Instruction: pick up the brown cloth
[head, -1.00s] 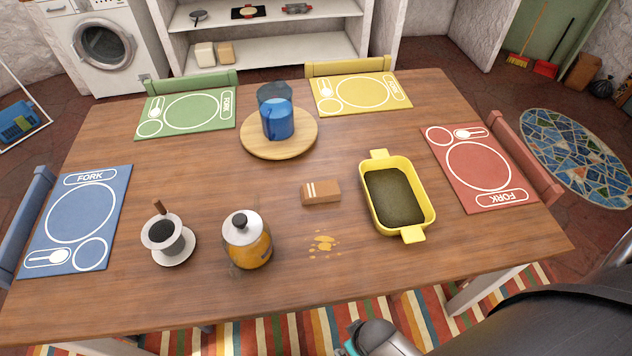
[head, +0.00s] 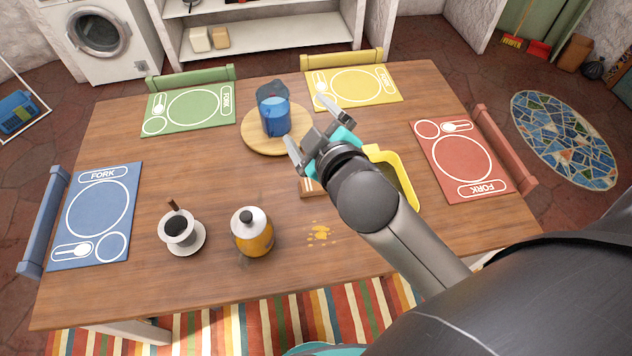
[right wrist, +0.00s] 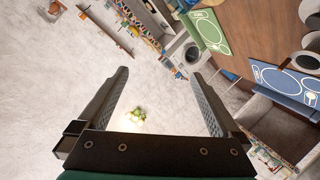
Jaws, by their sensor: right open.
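The brown cloth (head: 307,188) lies folded on the wooden table in the head view. Only its left end with pale stripes shows; my right arm hides the rest. My right gripper (head: 306,135) is open and empty above the table, beyond the cloth and near the round board. In the right wrist view its two fingers (right wrist: 158,100) are spread apart with nothing between them. The cloth is not seen in the right wrist view. My left gripper is not in view.
A blue pitcher (head: 273,112) stands on a round board (head: 262,145). A yellow dish (head: 404,176) is partly behind my arm. A yellow jar (head: 252,236) and a cup on a saucer (head: 190,247) stand left of a yellow spill (head: 320,233).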

